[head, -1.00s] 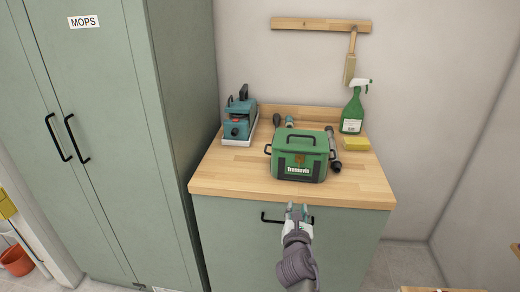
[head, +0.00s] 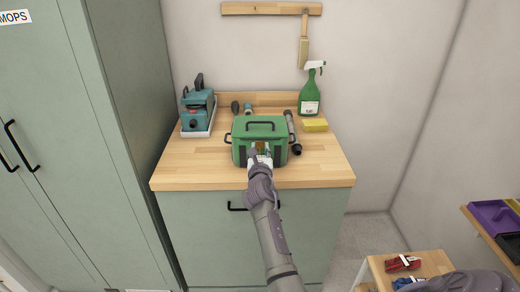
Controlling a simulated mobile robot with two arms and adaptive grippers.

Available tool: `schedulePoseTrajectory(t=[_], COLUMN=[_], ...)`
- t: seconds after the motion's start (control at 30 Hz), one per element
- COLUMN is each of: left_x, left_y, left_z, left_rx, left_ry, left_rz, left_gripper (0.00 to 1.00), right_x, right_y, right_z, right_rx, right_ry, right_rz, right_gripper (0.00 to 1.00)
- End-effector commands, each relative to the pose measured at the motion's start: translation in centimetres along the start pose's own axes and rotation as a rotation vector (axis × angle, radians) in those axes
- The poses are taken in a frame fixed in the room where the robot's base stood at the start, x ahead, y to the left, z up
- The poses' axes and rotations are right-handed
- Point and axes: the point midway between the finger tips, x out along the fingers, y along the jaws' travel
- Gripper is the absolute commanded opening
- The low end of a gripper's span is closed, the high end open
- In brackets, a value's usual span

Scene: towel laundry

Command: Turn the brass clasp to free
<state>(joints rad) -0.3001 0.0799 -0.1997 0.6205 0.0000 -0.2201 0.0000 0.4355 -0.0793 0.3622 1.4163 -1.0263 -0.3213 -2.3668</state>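A green box (head: 240,129) with a black top handle and black side handles stands on the wooden counter. Its small brass clasp (head: 261,146) shows at the middle of its front, just under the lid edge. The lid is down. My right gripper (head: 261,154) is at the front of the box, with its fingertips at or just below the clasp. It hides part of the clasp and most of the front label. Whether the fingers touch or grip the clasp is too small to tell.
On the counter (head: 185,174) stand a teal machine (head: 198,110) at left, a dark tube (head: 292,132) close beside the box, a yellow sponge (head: 315,125) and a green spray bottle (head: 311,92) at right. A tall green cabinet (head: 75,130) stands left. The counter's front corners are clear.

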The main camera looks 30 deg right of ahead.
Motion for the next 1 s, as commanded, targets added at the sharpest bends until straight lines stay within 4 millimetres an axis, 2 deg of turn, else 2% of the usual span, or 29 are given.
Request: schedulePoseTrajectory(t=[0.13,0.4,0.57,0.6,1.0], left_x=[0.1,0.08,0.08,0.08,0.14], left_y=[-0.02,-0.02,-0.02,-0.02,-0.01], left_z=[-0.02,-0.04,-0.04,-0.04,-0.02], left_rx=[0.0,0.0,0.0,0.0,0.0], left_ry=[0.001,0.001,0.001,0.001,0.0], left_rz=[0.0,0.0,0.0,0.0,0.0], left_gripper=[0.4,0.4,0.4,0.4,0.4], right_x=[0.76,0.82,0.81,0.81,0.8], right_y=[-0.01,-0.02,-0.02,-0.02,-0.07], right_z=[-0.02,0.0,0.0,0.0,-0.03], right_rx=[0.0,0.0,0.0,0.0,0.022], right_ry=[0.0,0.0,0.0,0.0,0.0], right_rz=[0.0,0.0,0.0,0.0,0.0], right_gripper=[0.3,0.29,0.02,0.0,0.0])
